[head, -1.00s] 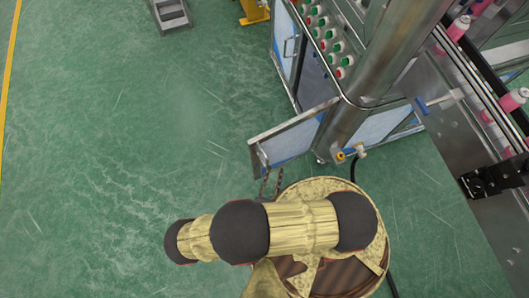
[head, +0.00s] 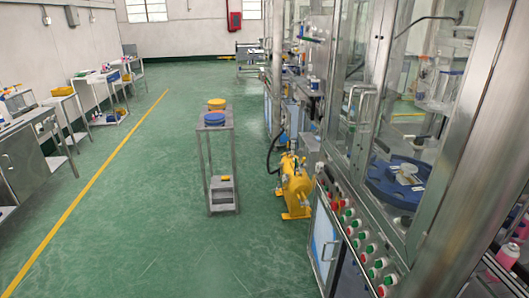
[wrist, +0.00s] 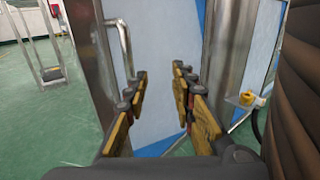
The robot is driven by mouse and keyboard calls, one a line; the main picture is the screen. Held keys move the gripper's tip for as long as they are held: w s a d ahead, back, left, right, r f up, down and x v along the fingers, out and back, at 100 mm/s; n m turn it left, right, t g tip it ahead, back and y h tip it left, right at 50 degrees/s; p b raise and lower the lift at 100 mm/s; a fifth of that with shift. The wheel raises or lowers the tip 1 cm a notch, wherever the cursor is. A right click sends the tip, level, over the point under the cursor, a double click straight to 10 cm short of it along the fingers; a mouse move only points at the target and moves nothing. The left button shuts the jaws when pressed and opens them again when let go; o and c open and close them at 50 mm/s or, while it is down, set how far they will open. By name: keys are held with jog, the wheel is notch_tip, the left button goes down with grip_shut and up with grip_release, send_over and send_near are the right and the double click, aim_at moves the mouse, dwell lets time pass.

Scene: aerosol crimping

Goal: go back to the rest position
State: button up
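My gripper (wrist: 160,76) shows in the wrist view with its two yellow-and-black fingers apart and nothing between them. Past the fingers is a cabinet door (wrist: 158,40) with a pale panel and a metal frame. Its bar handle (wrist: 123,48) is up and left of the left finger; whether they touch I cannot tell. A dark arm part of mine fills the right side of that view. My arm and gripper are out of the head view.
The machine cabinet with green and red buttons (head: 362,245) stands at right in the head view. A metal stand (head: 217,165) and a yellow machine unit (head: 294,186) are ahead. Workbenches (head: 25,150) line the left wall. Green floor is clear between them.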

jog(key=shift+w+a+n+t+y, duration=0.25)
jog(key=shift+w+a+n+y, duration=0.15)
jog(key=shift+w, duration=0.5)
jog(key=shift+w+a+n+t+y, duration=0.2)
jog(key=shift+w+n+y, duration=0.25)
jog(key=shift+w, duration=0.45)
jog(key=shift+w+a+n+t+y, duration=0.3)
jog(key=shift+w+y, duration=0.25)
jog(key=shift+w, duration=0.35)
